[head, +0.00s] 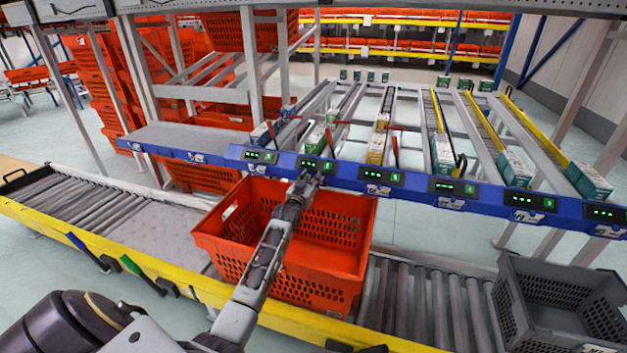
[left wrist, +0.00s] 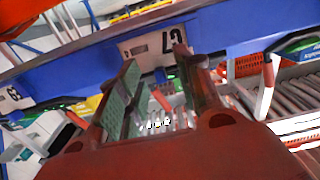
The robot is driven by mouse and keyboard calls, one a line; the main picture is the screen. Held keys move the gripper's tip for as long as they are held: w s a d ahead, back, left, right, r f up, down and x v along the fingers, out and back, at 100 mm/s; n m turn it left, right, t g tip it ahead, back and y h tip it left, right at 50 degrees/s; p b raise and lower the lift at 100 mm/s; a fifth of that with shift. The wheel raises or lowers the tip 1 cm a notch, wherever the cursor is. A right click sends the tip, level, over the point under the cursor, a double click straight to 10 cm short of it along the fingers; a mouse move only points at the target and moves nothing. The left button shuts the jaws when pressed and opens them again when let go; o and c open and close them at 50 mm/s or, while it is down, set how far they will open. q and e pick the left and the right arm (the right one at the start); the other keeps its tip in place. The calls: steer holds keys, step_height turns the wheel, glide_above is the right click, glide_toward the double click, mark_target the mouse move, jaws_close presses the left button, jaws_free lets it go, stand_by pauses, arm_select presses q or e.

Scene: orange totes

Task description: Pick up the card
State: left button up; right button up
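The card (left wrist: 152,45) is a white label with dark digits on the blue rail, seen upside down in the left wrist view. It lies just beyond and between my left fingertips (left wrist: 156,62). The fingers stand apart with a gap between them and hold nothing that I can see. In the head view my left gripper (head: 304,182) is at the front of the blue rail (head: 345,176), above the red tote (head: 345,257), and largely covers the card there. My right gripper is not in view.
Other white cards (head: 378,189) and green-lit displays (head: 381,176) line the rail. Behind it, sloped lanes hold small boxes (head: 503,167). A roller conveyor (head: 420,300) runs below, with a grey crate (head: 560,300) at the right.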

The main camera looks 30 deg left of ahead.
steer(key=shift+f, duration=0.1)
arm_select(q)
jaws_close()
steer(key=shift+r, duration=0.1)
stand_by(0.5)
steer(key=shift+r, duration=0.6)
step_height(320, 180, up, 27)
steer(key=p, duration=0.6)
steer(key=shift+f, duration=0.2)
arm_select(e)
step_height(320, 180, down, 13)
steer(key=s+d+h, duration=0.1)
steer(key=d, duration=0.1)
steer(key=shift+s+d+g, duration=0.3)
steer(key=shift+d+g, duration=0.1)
